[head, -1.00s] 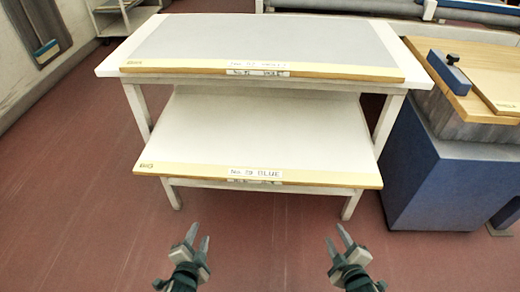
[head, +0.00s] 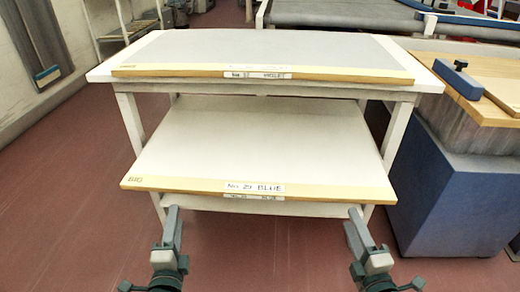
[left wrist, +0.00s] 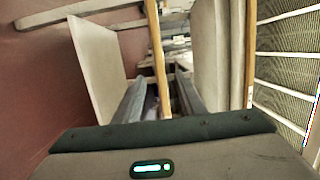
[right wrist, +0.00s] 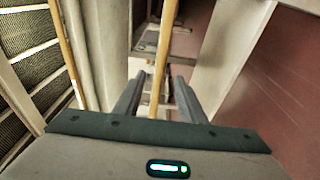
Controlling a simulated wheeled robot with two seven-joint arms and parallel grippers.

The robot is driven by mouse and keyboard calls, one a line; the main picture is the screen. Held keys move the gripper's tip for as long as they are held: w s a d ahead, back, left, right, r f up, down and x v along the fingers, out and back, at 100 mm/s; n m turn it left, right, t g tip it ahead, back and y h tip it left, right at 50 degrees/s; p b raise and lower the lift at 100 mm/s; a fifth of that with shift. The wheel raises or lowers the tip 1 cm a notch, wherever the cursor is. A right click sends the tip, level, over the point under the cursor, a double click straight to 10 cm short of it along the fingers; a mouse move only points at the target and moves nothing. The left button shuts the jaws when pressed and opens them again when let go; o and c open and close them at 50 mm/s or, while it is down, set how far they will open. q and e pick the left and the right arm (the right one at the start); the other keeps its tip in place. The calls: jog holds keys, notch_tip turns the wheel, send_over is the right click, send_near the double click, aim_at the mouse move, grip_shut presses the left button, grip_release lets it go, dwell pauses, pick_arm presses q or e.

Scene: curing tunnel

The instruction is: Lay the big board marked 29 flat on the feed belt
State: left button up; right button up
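The big board labelled No. 29 BLUE (head: 260,150) lies flat on the lower shelf of a white rack. It has a pale top, a tan front edge and a BIG mark at its front left corner. My left gripper (head: 173,212) and right gripper (head: 353,212) are at its front edge, left and right of the label. Both are open. In the left wrist view the board's edge (left wrist: 158,60) lines up between the fingers, and likewise in the right wrist view (right wrist: 161,60). I cannot tell whether the fingertips overlap it. A grey belt (head: 345,14), apparently the feed belt, is at the back right.
Another board (head: 255,52), whose label seems to read No. 12 VIOLET, lies on the rack's top (head: 424,80). A blue cabinet with a wooden top (head: 455,205) stands close on the right, bearing a blue block (head: 457,80). Red floor at left is open.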

aim_at(183, 174)
pick_arm(q)
jog(key=shift+w, duration=0.1)
pick_arm(e)
jog(key=shift+w, duration=0.1)
